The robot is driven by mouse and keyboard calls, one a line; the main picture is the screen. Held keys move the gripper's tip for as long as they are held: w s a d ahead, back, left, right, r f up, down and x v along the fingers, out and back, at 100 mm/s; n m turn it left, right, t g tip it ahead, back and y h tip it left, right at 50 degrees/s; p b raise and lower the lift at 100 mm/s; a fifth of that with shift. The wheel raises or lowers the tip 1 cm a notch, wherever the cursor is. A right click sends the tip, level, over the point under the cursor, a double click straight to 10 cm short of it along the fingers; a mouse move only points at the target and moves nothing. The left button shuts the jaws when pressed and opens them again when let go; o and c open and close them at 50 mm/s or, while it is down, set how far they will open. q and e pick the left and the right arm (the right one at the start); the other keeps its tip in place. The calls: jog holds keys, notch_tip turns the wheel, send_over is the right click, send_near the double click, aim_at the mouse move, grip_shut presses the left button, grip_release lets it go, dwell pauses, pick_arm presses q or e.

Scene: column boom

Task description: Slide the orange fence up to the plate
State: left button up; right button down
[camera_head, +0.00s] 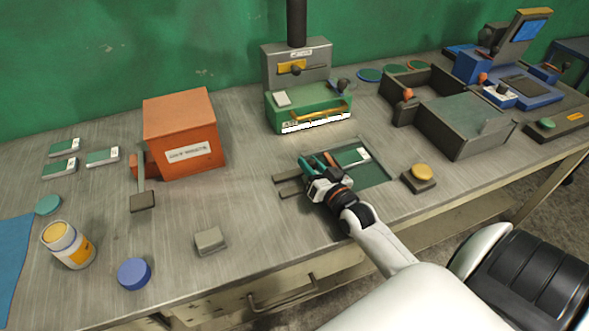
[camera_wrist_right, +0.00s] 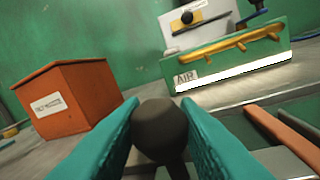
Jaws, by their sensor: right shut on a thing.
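My right gripper (camera_head: 309,168) reaches in from the lower right over a flat green fixture (camera_head: 378,179) on the bench. In the right wrist view its two teal fingers (camera_wrist_right: 160,130) are shut on a dark round knob (camera_wrist_right: 160,122). The orange fence (camera_wrist_right: 284,128) shows as a bar at the right of the wrist view; in the head view a bit of it (camera_head: 331,160) shows beside the fingers. A green plate with a white label (camera_head: 356,156) lies on the fixture, right of the gripper. Whether the fence touches the plate is hidden. My left gripper is out of view.
Two dark rails (camera_head: 287,178) stick out left of the fixture. The green machine (camera_head: 310,108) stands behind it, an orange box (camera_head: 182,132) to the left. A yellow button (camera_head: 422,172) sits to the right. A small grey block (camera_head: 210,240) lies in front, with bare bench around it.

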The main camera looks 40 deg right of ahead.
jog(key=shift+s+d, duration=0.2)
jog(key=shift+d, duration=0.6)
jog(key=c, duration=1.1)
grip_release()
jog(key=shift+c, duration=0.2)
jog(key=s, duration=0.3)
jog(key=s+b, duration=0.1)
jog(key=s, duration=0.3)
jog(key=s+a, duration=0.1)
jog(key=s, duration=0.3)
jog(key=shift+f+b, duration=0.1)
jog(key=shift+b, duration=0.25)
jog(key=shift+s, duration=0.5)
